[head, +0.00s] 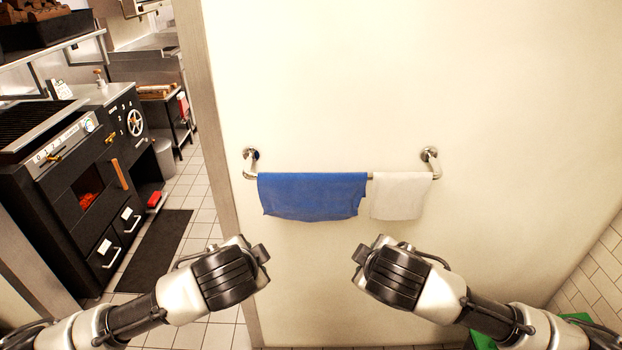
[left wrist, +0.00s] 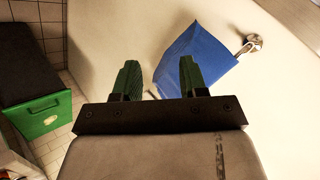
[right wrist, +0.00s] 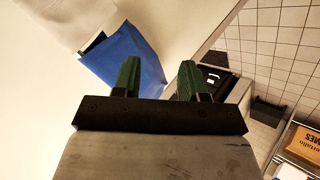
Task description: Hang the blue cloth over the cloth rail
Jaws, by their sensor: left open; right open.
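The blue cloth (head: 312,195) hangs over the left and middle part of the metal cloth rail (head: 369,175) on the cream wall. It also shows in the left wrist view (left wrist: 198,62) and in the right wrist view (right wrist: 112,62). My left gripper (head: 262,252) is below and left of the cloth, apart from it; its green fingers (left wrist: 159,80) are open and empty. My right gripper (head: 360,253) is below and right of the cloth, also apart; its green fingers (right wrist: 157,78) are open with nothing held between them.
A white cloth (head: 400,196) hangs on the rail's right part. The wall's edge (head: 215,130) stands left of the rail, with a black oven (head: 85,195) and dark floor mat (head: 153,250) beyond. A green box (left wrist: 45,115) is low at the right of the head view.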

